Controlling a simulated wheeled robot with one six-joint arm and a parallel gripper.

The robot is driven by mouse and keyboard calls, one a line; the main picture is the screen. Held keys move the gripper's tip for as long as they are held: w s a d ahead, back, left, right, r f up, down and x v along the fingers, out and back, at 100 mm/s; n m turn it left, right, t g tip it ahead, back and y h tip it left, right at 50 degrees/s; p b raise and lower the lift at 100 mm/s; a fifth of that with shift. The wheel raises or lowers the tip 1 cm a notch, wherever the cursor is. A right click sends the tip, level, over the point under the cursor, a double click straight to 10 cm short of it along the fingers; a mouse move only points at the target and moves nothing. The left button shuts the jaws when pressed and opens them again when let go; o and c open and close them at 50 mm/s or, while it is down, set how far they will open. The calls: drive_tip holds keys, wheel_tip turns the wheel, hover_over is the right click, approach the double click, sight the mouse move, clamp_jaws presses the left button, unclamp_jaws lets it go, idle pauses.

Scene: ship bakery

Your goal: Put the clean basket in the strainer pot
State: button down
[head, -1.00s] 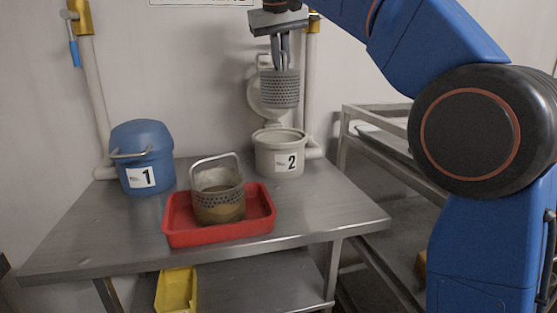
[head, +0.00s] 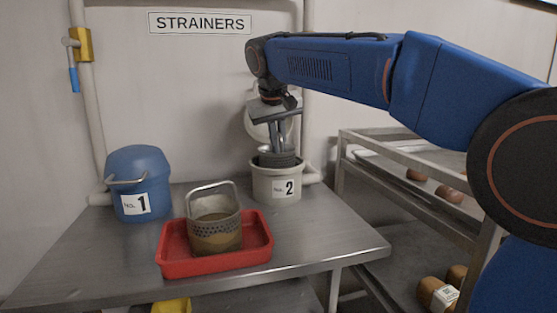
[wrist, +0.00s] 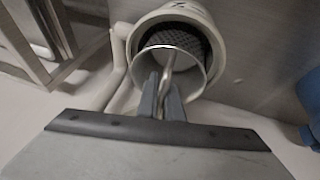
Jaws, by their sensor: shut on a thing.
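The clean basket (head: 277,159) is a grey perforated basket, mostly lowered into the open strainer pot (head: 268,184) labelled 2, with its rim showing at the pot's mouth. In the wrist view the basket (wrist: 184,38) sits inside the pot's round opening (wrist: 143,30). My gripper (head: 277,146) is above the pot, pointing down, shut on the basket's handle; the wrist view shows its fingers (wrist: 166,100) on the handle bar. The basket's bottom is hidden inside the pot. The pot's lid (head: 256,126) stands raised behind, partly covered by my gripper.
A dirty basket (head: 215,232) with brown residue stands in a red tray (head: 180,265) on the steel table (head: 90,250). A closed blue-lidded pot (head: 138,180) labelled 1 is at the left. A metal rack (head: 400,160) stands right of the table. Pipes (head: 88,110) run up the wall.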

sight(278, 158)
drive_tip(key=shift+f, duration=2)
drive_tip(key=c, duration=1.9)
unclamp_jaws()
drive_tip(key=shift+f, duration=0.1)
drive_tip(key=v, duration=1.2)
